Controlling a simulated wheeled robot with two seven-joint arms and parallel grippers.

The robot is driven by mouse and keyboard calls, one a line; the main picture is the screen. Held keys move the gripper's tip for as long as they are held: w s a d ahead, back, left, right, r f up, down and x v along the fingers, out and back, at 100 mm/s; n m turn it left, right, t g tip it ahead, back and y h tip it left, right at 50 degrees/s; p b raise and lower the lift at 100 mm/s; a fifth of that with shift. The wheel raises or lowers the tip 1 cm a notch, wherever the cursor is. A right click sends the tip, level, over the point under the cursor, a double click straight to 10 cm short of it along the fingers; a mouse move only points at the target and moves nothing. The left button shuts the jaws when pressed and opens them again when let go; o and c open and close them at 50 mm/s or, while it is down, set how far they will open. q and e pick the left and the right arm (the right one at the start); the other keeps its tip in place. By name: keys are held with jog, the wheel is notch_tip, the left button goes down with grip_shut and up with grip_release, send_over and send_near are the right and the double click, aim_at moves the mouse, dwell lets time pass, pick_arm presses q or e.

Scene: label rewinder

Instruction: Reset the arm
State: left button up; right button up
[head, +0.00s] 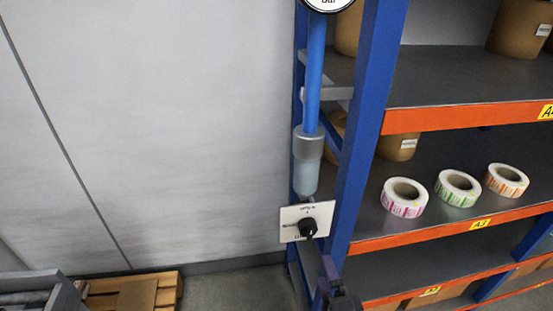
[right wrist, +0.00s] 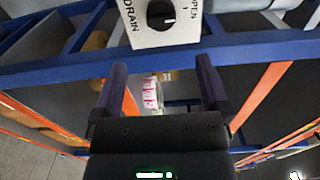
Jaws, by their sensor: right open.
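My right gripper shows at the bottom of the head view (head: 338,290), low in front of the blue shelf post. In the right wrist view (right wrist: 162,75) its two dark fingers are spread apart with nothing gripped between them. Beyond the fingertips is a black knob (right wrist: 161,14) on a white plate marked OPEN and DRAIN. The knob also shows in the head view (head: 308,228), above the gripper and apart from it. My left gripper is not in view.
A blue air pipe (head: 314,75) with a grey filter bowl (head: 307,165) runs down the blue post (head: 362,125). Three label rolls, pink (head: 404,198), green (head: 458,189) and orange (head: 507,181), sit on the middle shelf. A wooden pallet (head: 165,290) lies by the wall.

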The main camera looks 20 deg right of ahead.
jog(key=s+a+f+n+g+y+b, duration=0.2)
jog(key=s+f+n+g, duration=0.15)
jog(key=f, duration=0.55)
jog(key=s+a+f+n+g+y+b, duration=0.1)
jog(key=s+f+n+g+b, duration=0.1)
jog(key=f+n, duration=0.45)
jog(key=s+a+f+n+g+y+b, duration=0.1)
jog(key=s+a+f+n+g+y, duration=0.15)
jog(key=f, duration=0.85)
jog(key=s+f+n+g+h+b, duration=0.1)
jog(key=s+f+n+g, duration=0.3)
jog(key=s, duration=0.6)
jog(key=s+d+f+n+g+b, duration=0.1)
jog(key=s+f+n+g+b, duration=0.1)
jog(key=s+f+n+g, duration=0.3)
jog(key=s+f+n, duration=0.2)
jog(key=s+f, duration=0.2)
jog(key=s, duration=0.1)
jog(key=shift+f+h+b, duration=0.25)
jog(key=shift+h+b, duration=0.05)
jog(key=shift+h, duration=0.05)
